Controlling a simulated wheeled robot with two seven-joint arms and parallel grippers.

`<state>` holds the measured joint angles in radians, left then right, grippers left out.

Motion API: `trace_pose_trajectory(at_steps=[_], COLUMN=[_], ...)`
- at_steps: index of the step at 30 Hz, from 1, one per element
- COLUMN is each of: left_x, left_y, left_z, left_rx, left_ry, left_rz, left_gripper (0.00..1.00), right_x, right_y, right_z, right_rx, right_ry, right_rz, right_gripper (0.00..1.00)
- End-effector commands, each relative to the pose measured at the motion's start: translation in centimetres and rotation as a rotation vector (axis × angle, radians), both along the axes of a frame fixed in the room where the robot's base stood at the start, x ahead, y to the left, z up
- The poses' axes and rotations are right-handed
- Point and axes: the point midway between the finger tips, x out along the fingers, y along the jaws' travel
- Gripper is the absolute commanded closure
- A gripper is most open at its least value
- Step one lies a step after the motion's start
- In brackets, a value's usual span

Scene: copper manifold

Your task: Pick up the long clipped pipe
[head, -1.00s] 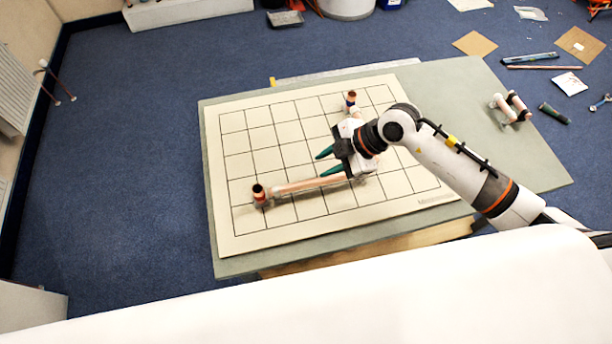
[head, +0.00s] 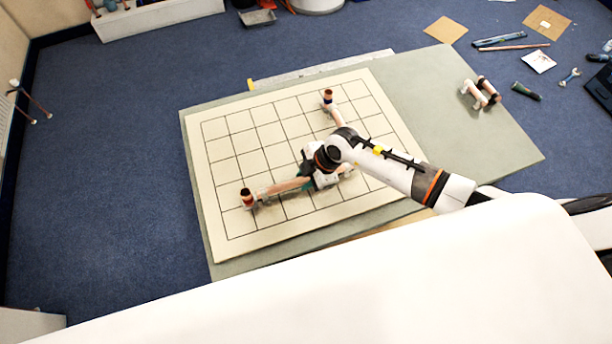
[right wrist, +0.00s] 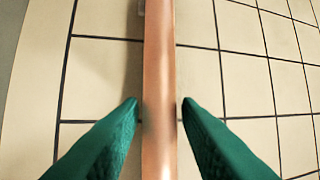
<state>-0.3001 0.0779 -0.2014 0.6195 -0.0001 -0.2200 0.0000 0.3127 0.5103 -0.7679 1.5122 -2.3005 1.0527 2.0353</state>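A long copper pipe (head: 287,187) lies on the gridded board (head: 215,225), running from a dark-topped upright fitting (head: 247,198) at the left to under my right gripper (head: 306,178). In the right wrist view the pipe (right wrist: 159,75) runs up the middle between the two green fingers of my right gripper (right wrist: 158,105). The fingers are open, one on each side, with a narrow gap visible on both sides. How high they are above the board is hard to tell. The arm hides part of the pipe in the head view. My left gripper is not in view.
A second upright fitting (head: 328,97) with a short pipe stands at the board's far side. A pale strip (head: 320,70) runs along the back edge.

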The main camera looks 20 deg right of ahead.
Motion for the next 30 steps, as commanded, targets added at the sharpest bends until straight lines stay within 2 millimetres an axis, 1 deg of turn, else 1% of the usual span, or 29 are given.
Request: trace_pose_trajectory(at_steps=[3,10,15,16,25,28,30], left_x=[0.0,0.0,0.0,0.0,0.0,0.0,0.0], left_y=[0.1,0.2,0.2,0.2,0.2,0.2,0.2], left_z=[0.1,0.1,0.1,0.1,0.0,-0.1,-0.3], left_rx=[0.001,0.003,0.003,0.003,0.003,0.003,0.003], left_ry=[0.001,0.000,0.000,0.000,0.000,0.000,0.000], left_rz=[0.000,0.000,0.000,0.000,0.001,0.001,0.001], left_gripper=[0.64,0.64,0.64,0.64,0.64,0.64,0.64], right_x=[0.1,0.1,0.1,0.1,0.2,0.2,0.2], right_y=[0.4,0.4,0.4,0.4,0.4,0.3,0.4], right_z=[-0.8,-0.9,-0.9,-0.9,-0.6,0.5,1.7], right_rx=[0.000,0.000,0.000,0.000,0.001,0.001,0.002], right_ry=[0.000,0.000,0.000,0.000,-0.001,-0.004,-0.006], right_rz=[0.000,0.001,0.001,0.001,0.001,0.001,0.002], right_gripper=[0.70,0.70,0.97,1.00,1.00,1.00,1.00])
